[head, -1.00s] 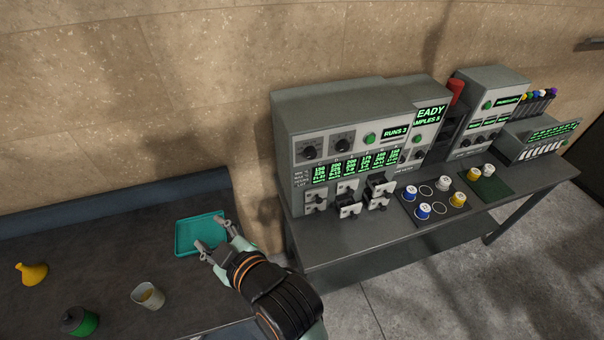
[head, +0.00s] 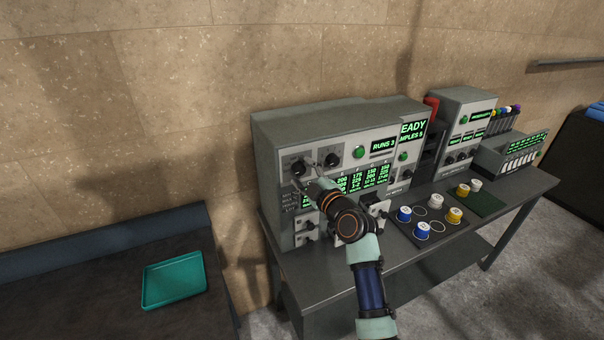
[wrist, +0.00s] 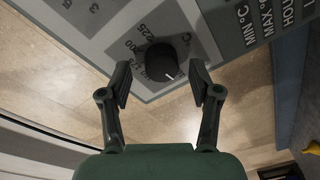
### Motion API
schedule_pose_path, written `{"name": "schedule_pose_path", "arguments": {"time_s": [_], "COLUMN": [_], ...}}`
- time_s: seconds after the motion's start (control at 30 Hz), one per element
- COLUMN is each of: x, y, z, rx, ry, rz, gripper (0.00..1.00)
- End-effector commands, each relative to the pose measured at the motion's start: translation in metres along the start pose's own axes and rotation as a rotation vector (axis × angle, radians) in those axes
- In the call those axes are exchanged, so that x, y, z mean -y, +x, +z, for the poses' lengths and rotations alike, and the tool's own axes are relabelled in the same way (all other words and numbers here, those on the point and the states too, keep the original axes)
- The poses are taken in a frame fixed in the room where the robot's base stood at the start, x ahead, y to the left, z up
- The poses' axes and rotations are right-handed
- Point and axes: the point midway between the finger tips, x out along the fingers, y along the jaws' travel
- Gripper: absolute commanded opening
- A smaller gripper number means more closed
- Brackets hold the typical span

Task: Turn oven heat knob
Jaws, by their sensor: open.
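The oven (head: 290,130) is a grey box with a light front panel on the bench at the centre of the head view. Two dark round knobs sit at its upper left: the left knob (head: 298,167) and the right knob (head: 332,160). My gripper (head: 308,172) is at the left knob. In the wrist view, one black knob (wrist: 162,62) with a white pointer mark lies between and just beyond the fingertips of my open gripper (wrist: 160,80). Numbers such as 200 and 225 ring it. The fingers do not visibly touch it.
Green displays and lower drawers are partly hidden behind my arm. Blue, white and yellow capped containers stand on a dark mat (head: 440,238) to the right. A teal tray (head: 174,281) lies on the left table. A smaller instrument (head: 470,110) stands farther right.

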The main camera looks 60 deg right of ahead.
Motion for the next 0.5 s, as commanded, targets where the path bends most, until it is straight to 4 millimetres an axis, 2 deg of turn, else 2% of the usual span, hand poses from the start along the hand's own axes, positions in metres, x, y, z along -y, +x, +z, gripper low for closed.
{"name": "schedule_pose_path", "arguments": {"time_s": [0.1,0.37,0.5], "x": [0.0006,0.0010,0.0010], "y": [0.0094,0.0109,0.0107], "z": [-0.0006,-0.0003,-0.0003], "rx": [0.000,0.000,0.000], "ry": [-0.001,0.000,0.000], "rz": [-0.001,-0.001,-0.001], "gripper": [0.63,0.63,0.40]}}
